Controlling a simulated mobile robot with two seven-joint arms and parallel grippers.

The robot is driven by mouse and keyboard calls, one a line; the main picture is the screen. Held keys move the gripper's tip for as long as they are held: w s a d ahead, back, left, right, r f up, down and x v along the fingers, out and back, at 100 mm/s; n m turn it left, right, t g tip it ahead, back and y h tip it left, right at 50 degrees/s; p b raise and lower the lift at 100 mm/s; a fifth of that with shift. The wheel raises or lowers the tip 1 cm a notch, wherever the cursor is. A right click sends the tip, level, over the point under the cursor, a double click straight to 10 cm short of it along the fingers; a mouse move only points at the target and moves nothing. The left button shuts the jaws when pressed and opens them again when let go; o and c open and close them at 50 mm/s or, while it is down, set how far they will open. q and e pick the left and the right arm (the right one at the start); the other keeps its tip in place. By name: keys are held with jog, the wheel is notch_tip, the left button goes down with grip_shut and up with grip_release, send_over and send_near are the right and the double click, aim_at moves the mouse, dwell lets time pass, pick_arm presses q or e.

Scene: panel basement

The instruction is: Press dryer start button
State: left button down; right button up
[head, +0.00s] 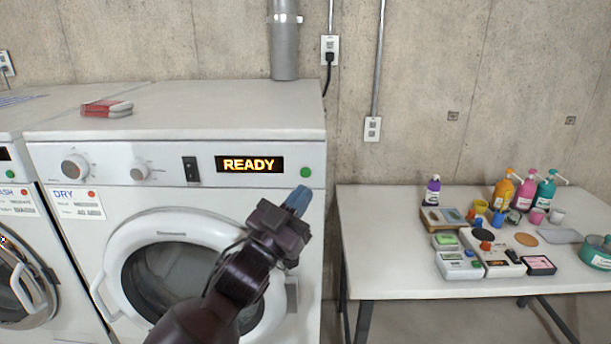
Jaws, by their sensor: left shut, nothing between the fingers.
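The white dryer (200,199) stands in front of me with its round door shut and a "DRY" label on its left. Its display (249,164) reads "READY" in yellow letters. A green round button (306,172) sits at the right end of the panel. A black rocker switch (190,169) and two knobs are further left. My left gripper (299,197) is shut and empty, with its blue fingertips just below the green button. I cannot tell how far the tips are from the panel. My right gripper is not in view.
A washer (18,215) stands to the left. A red and white item (106,108) lies on the dryer top. A white table (390,271) to the right holds several pump bottles, small cups and boxes. Concrete wall is behind. There is a narrow gap between dryer and table.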

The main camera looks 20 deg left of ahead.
aim_at(306, 172)
pick_arm(q)
jog(key=w+a+b, duration=0.1)
jog(key=w, duration=0.5)
jog(key=shift+a, duration=0.4)
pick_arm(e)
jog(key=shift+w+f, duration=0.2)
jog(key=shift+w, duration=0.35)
pick_arm(q)
jog(key=shift+w, duration=0.1)
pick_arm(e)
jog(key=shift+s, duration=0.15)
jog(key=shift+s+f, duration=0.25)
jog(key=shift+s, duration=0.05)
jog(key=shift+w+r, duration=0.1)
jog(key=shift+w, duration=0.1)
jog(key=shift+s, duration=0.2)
pick_arm(q)
jog(key=shift+w, duration=0.1)
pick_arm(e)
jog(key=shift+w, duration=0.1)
